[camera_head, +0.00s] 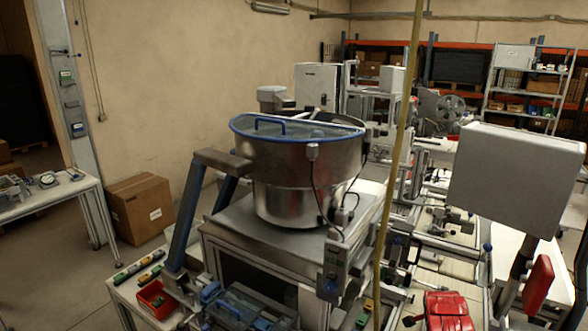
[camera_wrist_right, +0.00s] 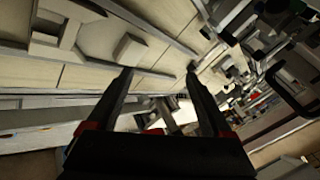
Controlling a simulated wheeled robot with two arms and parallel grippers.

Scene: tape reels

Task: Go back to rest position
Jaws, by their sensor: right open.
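My right gripper (camera_wrist_right: 158,78) shows in the right wrist view, with its two dark fingers spread apart. I see nothing between the fingertips. Beyond them are pale panels, metal rails and machine parts, seen tilted. I cannot make out either gripper in the head view, and my left gripper is in neither view.
A steel bowl (camera_head: 295,180) with a blue rim stands on a metal machine housing (camera_head: 262,238) in the middle. A grey panel (camera_head: 515,180) is at the right. A cardboard box (camera_head: 140,207) stands on the floor left, beside a table (camera_head: 45,200). A red bin (camera_head: 155,298) is front left.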

